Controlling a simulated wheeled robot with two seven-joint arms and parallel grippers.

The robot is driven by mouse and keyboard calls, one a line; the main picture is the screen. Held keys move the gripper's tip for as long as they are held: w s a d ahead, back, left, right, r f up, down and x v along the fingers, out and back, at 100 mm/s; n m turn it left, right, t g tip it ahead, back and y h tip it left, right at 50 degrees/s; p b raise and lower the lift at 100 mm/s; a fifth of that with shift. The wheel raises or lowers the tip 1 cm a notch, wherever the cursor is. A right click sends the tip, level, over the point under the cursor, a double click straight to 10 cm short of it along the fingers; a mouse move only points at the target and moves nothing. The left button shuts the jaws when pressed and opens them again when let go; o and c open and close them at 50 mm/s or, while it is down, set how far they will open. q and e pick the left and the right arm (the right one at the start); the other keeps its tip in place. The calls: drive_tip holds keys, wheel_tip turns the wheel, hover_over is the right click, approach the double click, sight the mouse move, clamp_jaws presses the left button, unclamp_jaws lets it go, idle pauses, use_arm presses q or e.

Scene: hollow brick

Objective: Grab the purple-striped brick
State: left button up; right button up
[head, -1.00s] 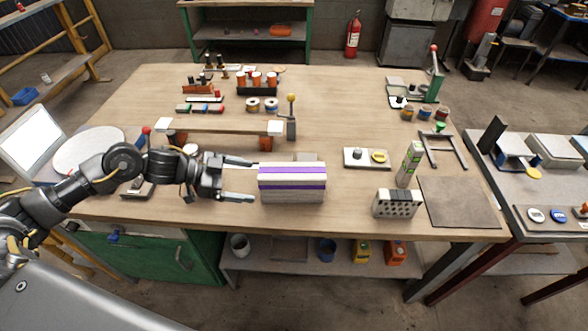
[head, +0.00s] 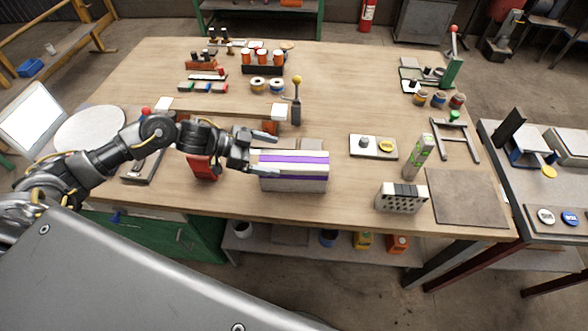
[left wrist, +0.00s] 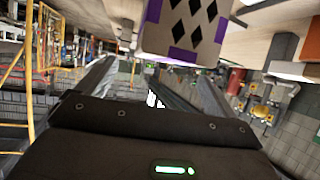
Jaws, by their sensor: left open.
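The purple-striped brick (head: 292,170) is a pale block with purple bands, lying lengthwise near the front edge of the workbench. In the left wrist view its end face (left wrist: 186,28) shows dark diamond-shaped holes and purple corners, just ahead of the fingers. My left gripper (head: 252,158) is open at the brick's left end, with its fingers close to that end; whether they touch it is hard to tell. In the left wrist view the open fingers (left wrist: 150,85) show nothing between them. My right gripper is not in view.
A grey brick with dark holes (head: 401,198) stands to the right. A green-marked upright block (head: 421,157) is behind it. A raised plank (head: 215,115) and a yellow-knobbed lever (head: 297,100) stand behind my left gripper. The bench between the two bricks is clear.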

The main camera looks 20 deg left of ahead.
sight(292, 159)
use_arm(q)
drive_tip(key=shift+d, duration=0.1)
drive_tip(key=shift+w+d+p, duration=0.1)
drive_tip(key=shift+d+p, duration=0.2)
drive_tip(key=shift+p, duration=0.1)
drive_tip(key=p+x, duration=0.1)
drive_tip(key=x, duration=0.2)
drive_tip(key=shift+w+d+f, duration=0.15)
drive_tip(key=shift+d+f, duration=0.05)
drive_tip(key=shift+d, duration=0.15)
drive_tip(key=shift+w+d+f, duration=0.15)
drive_tip(key=shift+d+f, duration=0.05)
drive_tip(key=shift+d, duration=0.05)
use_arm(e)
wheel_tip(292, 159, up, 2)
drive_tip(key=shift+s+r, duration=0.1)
use_arm(q)
drive_tip(key=shift+a, duration=0.1)
drive_tip(key=shift+c, duration=0.2)
clamp_jaws()
drive_tip(key=shift+r, duration=0.1)
